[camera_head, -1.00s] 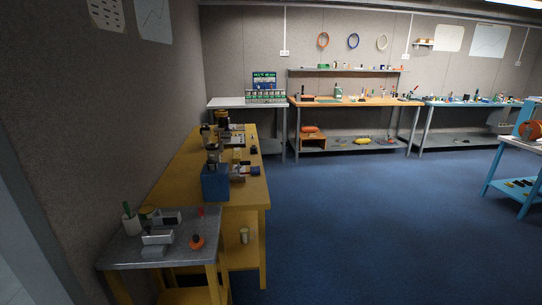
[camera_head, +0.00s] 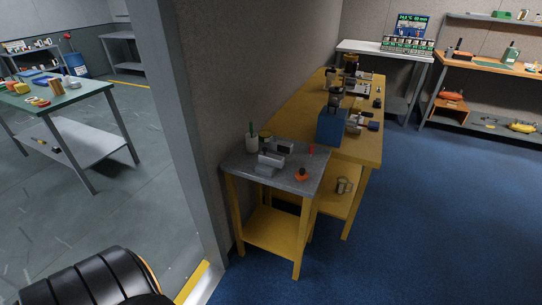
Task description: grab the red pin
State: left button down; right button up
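A small upright red piece (camera_head: 311,149), which looks like the red pin, stands near the back right of the small grey-topped table (camera_head: 231,164). It is too small to make out its shape. An orange-red knob-like thing (camera_head: 302,174) with a dark top sits nearer the front right edge of the same top. Neither of my grippers is in view.
Grey metal blocks (camera_head: 270,160) and a white cup with a green handle (camera_head: 252,142) share the tabletop. A yellow bench (camera_head: 366,148) with a blue machine stands behind. Blue floor is open at right; a door frame (camera_head: 183,150) stands at left.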

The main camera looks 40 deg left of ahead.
aim_at(312, 147)
jog(key=i+u, duration=0.15)
jog(key=u, duration=1.3)
jog(key=i+l+u, duration=0.2)
jog(key=l+u, duration=0.2)
jog(key=i+l+u, duration=0.1)
jog(key=l+u, duration=0.7)
jog(key=i+l, duration=0.05)
jog(key=l, duration=0.1)
